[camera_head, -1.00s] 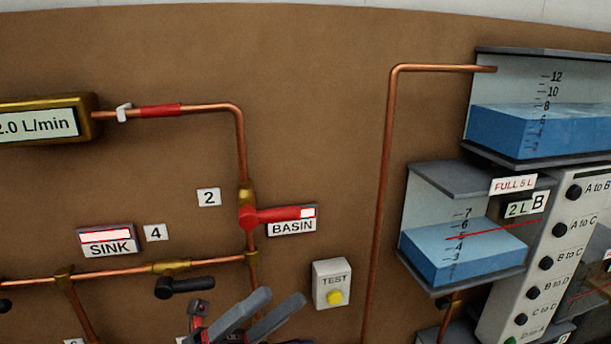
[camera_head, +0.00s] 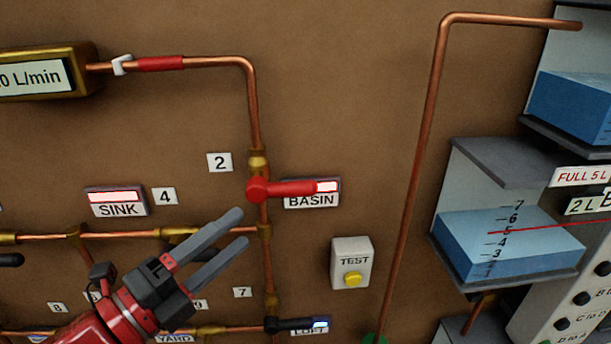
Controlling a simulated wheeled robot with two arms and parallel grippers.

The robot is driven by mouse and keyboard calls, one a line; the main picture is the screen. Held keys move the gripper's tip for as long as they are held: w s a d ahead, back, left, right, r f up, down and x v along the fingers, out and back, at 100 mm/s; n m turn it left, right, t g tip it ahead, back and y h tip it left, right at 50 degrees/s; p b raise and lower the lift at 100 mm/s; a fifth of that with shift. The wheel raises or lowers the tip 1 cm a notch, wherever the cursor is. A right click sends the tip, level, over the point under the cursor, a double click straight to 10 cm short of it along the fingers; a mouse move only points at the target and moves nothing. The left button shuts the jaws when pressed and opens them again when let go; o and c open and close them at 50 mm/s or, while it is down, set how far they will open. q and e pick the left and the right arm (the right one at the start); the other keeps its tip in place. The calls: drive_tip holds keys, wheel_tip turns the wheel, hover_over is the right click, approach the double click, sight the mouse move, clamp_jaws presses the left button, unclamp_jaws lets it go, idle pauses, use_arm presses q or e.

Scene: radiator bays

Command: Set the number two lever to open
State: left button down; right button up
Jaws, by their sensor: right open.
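The number two lever (camera_head: 290,188) is red and sits on a brass valve in a vertical copper pipe, beside the tag marked 2 (camera_head: 219,162). Its handle points right, crosswise to the pipe, over the top of the BASIN label (camera_head: 311,200). My right gripper (camera_head: 241,227), with grey fingers and a red and black body, reaches up from the lower left. Its jaws are open and empty, with the fingertips below and left of the lever's pivot, apart from it. My left gripper is not in view.
A dark lever (camera_head: 290,324) sits lower on the pipe at the LOFT label. The SINK panel (camera_head: 117,203) is left, with tag 4 (camera_head: 164,196). A TEST box (camera_head: 351,262) with a yellow button stands right of the pipe. Water tanks (camera_head: 507,240) stand farther right.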

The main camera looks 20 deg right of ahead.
sight(283, 189)
drive_tip(key=p+x, duration=0.5)
drive_tip(key=x, duration=1)
drive_tip(key=shift+s+d+p, duration=0.15)
drive_tip(key=shift+p, duration=0.15)
clamp_jaws()
idle(0.6)
